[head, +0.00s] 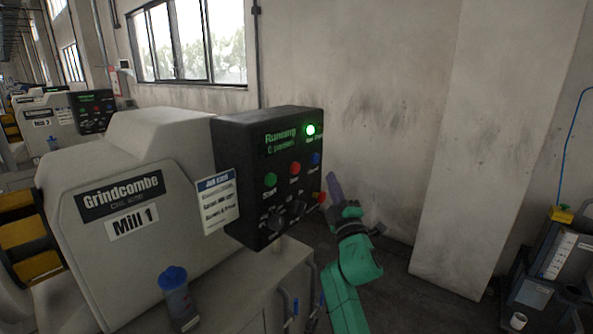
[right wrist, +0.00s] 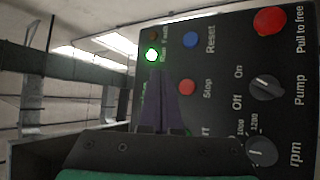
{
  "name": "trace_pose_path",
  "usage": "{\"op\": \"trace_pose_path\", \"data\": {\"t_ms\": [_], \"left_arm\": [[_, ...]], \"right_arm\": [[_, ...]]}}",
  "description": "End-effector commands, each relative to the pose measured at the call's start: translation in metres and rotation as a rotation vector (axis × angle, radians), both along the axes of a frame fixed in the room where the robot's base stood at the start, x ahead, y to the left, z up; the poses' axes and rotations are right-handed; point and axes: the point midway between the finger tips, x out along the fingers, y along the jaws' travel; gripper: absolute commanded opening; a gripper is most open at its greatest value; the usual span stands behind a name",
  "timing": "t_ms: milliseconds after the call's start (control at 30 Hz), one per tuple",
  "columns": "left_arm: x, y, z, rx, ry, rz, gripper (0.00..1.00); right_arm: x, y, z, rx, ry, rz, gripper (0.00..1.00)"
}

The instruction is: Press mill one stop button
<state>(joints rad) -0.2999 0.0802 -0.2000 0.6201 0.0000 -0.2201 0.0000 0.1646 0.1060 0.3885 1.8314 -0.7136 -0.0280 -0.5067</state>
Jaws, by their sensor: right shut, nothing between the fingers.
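The Mill 1 control panel (head: 230,200) is a black box whose display reads "Running". Its green lamp (head: 311,130) is lit. The red stop button (head: 294,169) sits between the green start button (head: 270,180) and the blue reset button (head: 315,158). In the right wrist view the stop button (right wrist: 187,87), labelled "Stop", is unobstructed. My right gripper (head: 333,178) is shut and empty, just right of the panel in the head view. Its purple fingers (right wrist: 158,78) appear beside the stop button in the wrist view; contact is not visible. My left gripper is not in view.
A red "Pull to free" button (right wrist: 270,20) and the pump and rpm knobs (right wrist: 263,150) share the panel. A pillar (head: 490,150) stands at right, with floor between.

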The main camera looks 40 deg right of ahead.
Motion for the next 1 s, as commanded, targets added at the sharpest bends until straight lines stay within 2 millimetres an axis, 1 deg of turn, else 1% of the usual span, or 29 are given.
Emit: {"op": "trace_pose_path", "data": {"t_ms": [33, 333, 400, 500, 700, 1000], "left_arm": [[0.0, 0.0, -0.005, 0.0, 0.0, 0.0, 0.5], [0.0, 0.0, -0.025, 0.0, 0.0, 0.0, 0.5], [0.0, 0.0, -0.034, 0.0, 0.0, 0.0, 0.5], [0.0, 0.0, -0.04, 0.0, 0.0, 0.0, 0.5], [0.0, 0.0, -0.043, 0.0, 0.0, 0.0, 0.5], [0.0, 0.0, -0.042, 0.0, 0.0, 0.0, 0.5]], "right_arm": [[0.006, 0.002, -0.002, 0.001, -0.002, 0.001, 0.0], [0.049, 0.015, -0.003, 0.002, -0.003, 0.002, 0.0], [0.058, 0.018, -0.005, 0.003, -0.002, 0.002, 0.0], [0.068, 0.02, -0.004, 0.001, -0.002, 0.001, 0.0], [0.076, 0.023, -0.001, 0.0, 0.001, 0.001, 0.0], [0.076, 0.023, 0.0, 0.0, 0.001, 0.001, 0.0]]}}
